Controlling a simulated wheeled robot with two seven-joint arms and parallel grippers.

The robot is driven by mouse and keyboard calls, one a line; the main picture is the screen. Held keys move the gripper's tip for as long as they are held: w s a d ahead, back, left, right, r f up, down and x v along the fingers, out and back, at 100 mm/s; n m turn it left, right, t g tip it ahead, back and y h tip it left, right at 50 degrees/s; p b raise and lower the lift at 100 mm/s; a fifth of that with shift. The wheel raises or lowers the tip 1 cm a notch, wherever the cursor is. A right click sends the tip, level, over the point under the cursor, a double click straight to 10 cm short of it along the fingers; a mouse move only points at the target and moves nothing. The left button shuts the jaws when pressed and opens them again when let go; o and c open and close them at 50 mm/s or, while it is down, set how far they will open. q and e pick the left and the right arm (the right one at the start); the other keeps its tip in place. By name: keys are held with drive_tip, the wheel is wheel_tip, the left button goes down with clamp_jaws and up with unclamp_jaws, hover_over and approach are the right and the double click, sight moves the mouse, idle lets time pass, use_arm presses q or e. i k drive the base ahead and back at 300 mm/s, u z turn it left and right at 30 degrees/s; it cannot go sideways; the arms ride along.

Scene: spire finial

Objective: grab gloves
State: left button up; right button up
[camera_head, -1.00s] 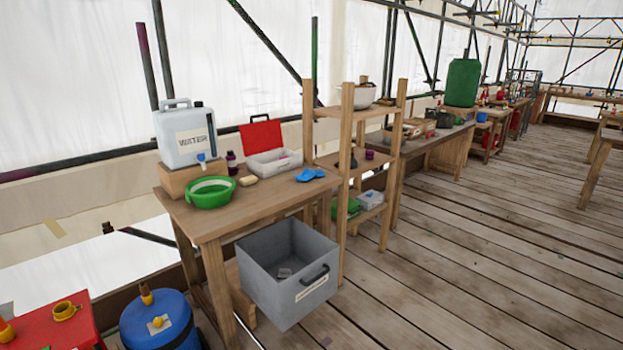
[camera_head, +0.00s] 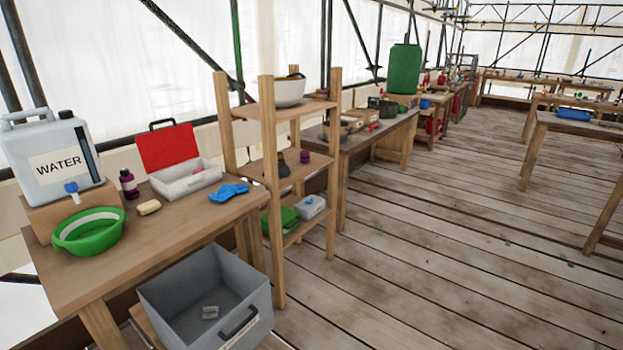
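A pair of blue gloves (camera_head: 229,191) lies on the right part of the near wooden table (camera_head: 160,240), close to its front right corner. The gloves lie flat, in front of a white open box with a raised red lid (camera_head: 187,178). Nothing covers them. Neither of my grippers shows in the head view.
A water container (camera_head: 50,160), a green basin (camera_head: 90,232), a soap bar (camera_head: 149,208) and a purple bottle (camera_head: 129,184) stand left of the gloves. A grey bin (camera_head: 165,290) sits below the table front. A wooden shelf (camera_head: 267,140) stands right. The plank floor (camera_head: 430,230) is clear.

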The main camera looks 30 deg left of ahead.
sight(227, 192)
drive_tip(key=z, duration=0.3)
drive_tip(key=i, duration=1.7)
drive_tip(key=u, duration=0.55)
drive_tip(key=i, duration=0.95)
drive_tip(key=u, duration=0.9)
